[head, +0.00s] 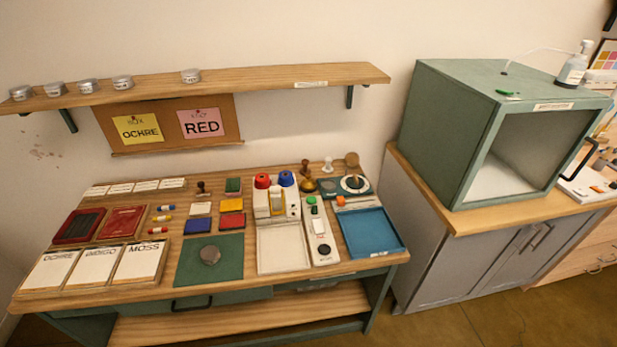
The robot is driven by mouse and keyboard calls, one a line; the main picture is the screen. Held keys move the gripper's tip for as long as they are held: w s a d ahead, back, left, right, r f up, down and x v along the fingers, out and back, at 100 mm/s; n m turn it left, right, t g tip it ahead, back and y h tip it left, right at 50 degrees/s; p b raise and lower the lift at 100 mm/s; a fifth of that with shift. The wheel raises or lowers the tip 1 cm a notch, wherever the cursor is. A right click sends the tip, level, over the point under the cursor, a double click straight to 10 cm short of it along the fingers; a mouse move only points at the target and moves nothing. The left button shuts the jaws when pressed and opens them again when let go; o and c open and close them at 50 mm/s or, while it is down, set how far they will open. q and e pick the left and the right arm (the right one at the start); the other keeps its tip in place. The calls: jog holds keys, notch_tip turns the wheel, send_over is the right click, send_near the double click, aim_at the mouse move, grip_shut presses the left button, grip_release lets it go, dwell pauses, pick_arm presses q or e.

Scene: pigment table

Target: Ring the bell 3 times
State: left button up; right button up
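A small brass-coloured piece with a dark wooden handle (306,182), which looks like the bell, stands upright at the back of the pigment table (160,215), right of the red and blue caps. It is too small to make out clearly. Neither of my grippers shows in the head view, and nothing is seen touching the bell.
A white device with a red cap (262,181) and a blue cap (286,178) stands left of the bell. A blue tray (371,232), white tray (283,248) and green mat (228,262) lie in front. A shelf (240,82) overhangs the back; a green cabinet (452,125) stands right.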

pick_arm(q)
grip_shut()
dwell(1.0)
